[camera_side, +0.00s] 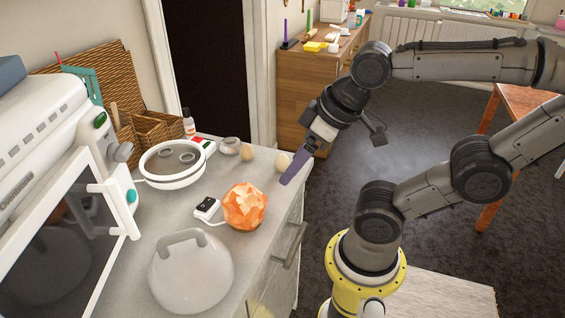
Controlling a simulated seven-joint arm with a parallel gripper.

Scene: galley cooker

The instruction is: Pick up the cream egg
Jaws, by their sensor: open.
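Two small egg-shaped things lie near the counter's right edge. The paler, cream egg (282,161) is on the right, close beside my gripper's purple-grey finger. A tanner egg (247,152) lies to its left. My gripper (291,176) is open and points down and to the left at the counter's right edge. Its finger overlaps the right side of the cream egg in the picture; I cannot tell whether they touch. Only one finger shows clearly, and nothing is seen held.
A white round pot (172,181), a small glass jar (230,146), an orange faceted ball (245,207) and a white domed lid (190,272) stand on the counter (215,229). A white oven (62,210) fills the left. Open floor lies to the right.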

